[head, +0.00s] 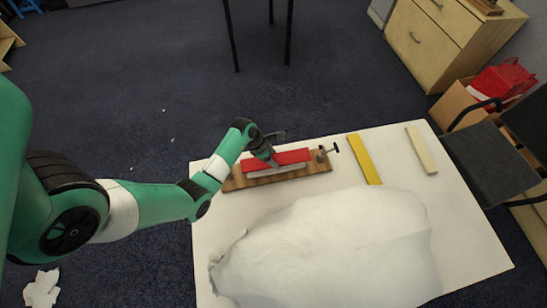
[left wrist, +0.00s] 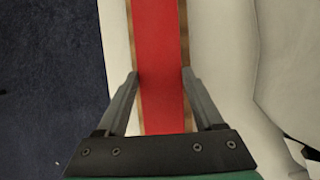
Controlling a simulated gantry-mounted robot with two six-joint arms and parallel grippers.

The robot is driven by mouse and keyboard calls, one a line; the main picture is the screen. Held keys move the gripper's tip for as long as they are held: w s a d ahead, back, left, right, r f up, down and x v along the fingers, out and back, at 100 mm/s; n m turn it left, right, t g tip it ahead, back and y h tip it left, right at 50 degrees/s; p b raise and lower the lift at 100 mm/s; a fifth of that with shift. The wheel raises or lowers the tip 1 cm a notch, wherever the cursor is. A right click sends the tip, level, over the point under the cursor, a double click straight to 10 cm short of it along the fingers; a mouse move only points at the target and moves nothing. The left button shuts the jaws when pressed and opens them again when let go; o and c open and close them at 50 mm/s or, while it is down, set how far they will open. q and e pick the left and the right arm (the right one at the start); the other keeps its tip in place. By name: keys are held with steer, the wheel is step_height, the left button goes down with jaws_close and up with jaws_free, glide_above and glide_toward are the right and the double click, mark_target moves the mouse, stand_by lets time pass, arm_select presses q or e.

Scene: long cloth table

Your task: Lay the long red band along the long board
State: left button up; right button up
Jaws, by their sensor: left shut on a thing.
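The long wooden board (head: 240,183) lies near the table's far left edge. The long red band (head: 293,157) runs lengthwise over it, roughly parallel to it. In the left wrist view the red band (left wrist: 160,35) runs straight away between the fingers, with thin brown board edges (left wrist: 184,40) on both sides. My left gripper (head: 268,160) is shut on the red band near its middle; its fingers (left wrist: 161,76) stand on the band's two long sides. I cannot tell whether the band touches the board along its whole length. My right gripper is not in view.
A dark clamp (head: 326,152) sits at the board's right end. A yellow strip (head: 364,160) and a cream strip (head: 421,150) lie farther right. A large white cloth-covered mound (head: 330,250) fills the near table. A dark chair (head: 485,155) stands at the right edge.

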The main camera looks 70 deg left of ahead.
arm_select(q)
step_height(320, 180, down, 3)
steer(key=b, duration=0.2)
steer(key=shift+b, duration=0.35)
steer(key=shift+f, duration=0.45)
steer(key=o, duration=1.5)
steer(key=shift+o, duration=0.2)
steer(key=shift+r, duration=0.1)
steer(key=p+v, duration=0.4)
steer(key=v, duration=0.7)
steer(key=shift+r+p, duration=0.25)
steer(key=shift+p, duration=0.15)
